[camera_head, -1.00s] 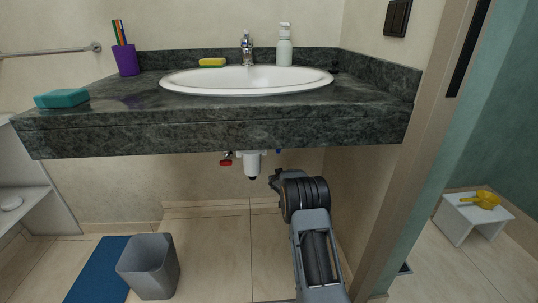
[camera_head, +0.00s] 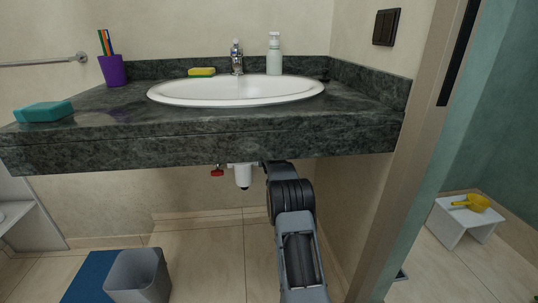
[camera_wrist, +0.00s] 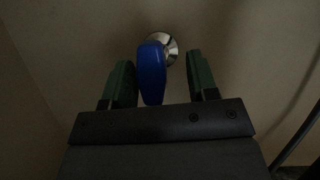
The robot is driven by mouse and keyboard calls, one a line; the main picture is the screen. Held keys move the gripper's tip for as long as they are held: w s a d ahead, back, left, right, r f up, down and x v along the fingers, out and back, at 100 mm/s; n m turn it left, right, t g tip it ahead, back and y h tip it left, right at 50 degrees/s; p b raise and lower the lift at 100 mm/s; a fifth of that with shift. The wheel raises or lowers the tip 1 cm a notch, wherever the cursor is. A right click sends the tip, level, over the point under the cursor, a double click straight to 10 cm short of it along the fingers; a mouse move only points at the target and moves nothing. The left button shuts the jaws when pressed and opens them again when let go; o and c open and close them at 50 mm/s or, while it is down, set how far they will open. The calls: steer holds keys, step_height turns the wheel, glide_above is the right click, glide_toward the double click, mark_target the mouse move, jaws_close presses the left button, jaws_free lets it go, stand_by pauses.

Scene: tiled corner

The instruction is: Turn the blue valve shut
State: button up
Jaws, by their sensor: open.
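The blue valve (camera_wrist: 152,74) shows in the wrist view as a long blue handle on a round metal fitting (camera_wrist: 163,44) at the wall. My gripper (camera_wrist: 160,75) is open, with one green finger on each side of the handle. The handle lies between the fingers, closer to the left one; a gap shows on the right. Whether the left finger touches it I cannot tell. In the head view my arm (camera_head: 290,200) reaches under the counter, and the blue valve is hidden there behind it.
The dark stone counter (camera_head: 200,147) with the white sink (camera_head: 235,101) hangs just above my arm. A red valve handle (camera_head: 217,173) and the white drain trap (camera_head: 242,175) are to the left. A grey bin (camera_head: 138,277) stands on the floor. A door frame (camera_head: 400,165) is at right.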

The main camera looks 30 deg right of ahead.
steer(key=shift+w+d+f, duration=0.1)
steer(key=shift+d, duration=0.1)
steer(key=shift+d, duration=0.1)
steer(key=shift+d, duration=0.1)
steer(key=shift+c, duration=0.7)
steer(key=c, duration=0.8)
